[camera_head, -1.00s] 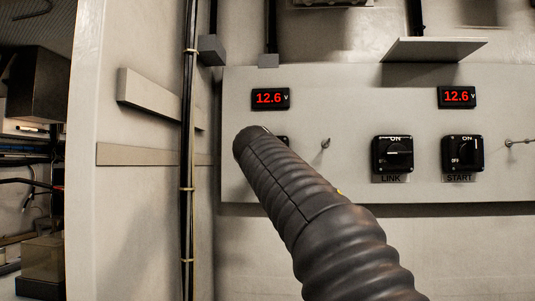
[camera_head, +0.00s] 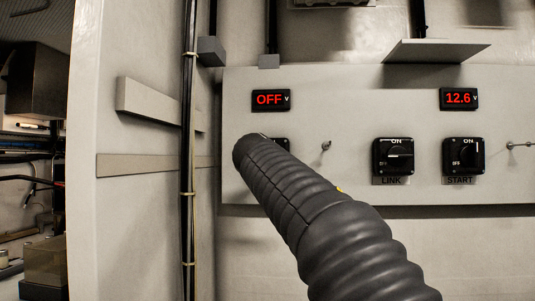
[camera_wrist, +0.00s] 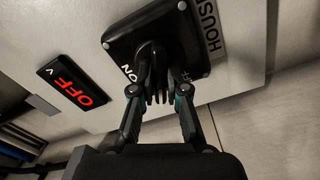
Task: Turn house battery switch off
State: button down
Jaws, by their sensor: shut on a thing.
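The house battery switch (camera_wrist: 120,38) is a black square plate with a knob (camera_wrist: 153,56), next to a label that reads "HOUS" in the wrist view. My gripper (camera_wrist: 159,90) is shut on the knob, one finger on each side. Part of "ON" shows beside the knob; the other position mark is mostly hidden by a finger. The display beside the switch (camera_wrist: 72,85) reads OFF in red, and it also reads OFF in the head view (camera_head: 270,100). In the head view my arm covers nearly all of the house switch.
The LINK switch (camera_head: 393,170) and START switch (camera_head: 463,170) sit to the right on the same panel (camera_head: 350,110). The right display (camera_head: 459,98) reads 12.6. A small toggle (camera_head: 326,146) is close to my arm. A ledge (camera_head: 440,50) juts out above, and a black cable (camera_head: 188,120) runs down the left.

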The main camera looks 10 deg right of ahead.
jog(key=n+p, duration=0.1)
jog(key=n, duration=0.3)
jog(key=shift+n, duration=0.3)
dwell(0.3)
jog(key=c, duration=1.2)
grip_release()
jog(key=shift+a, duration=0.1)
jog(key=v, duration=1.2)
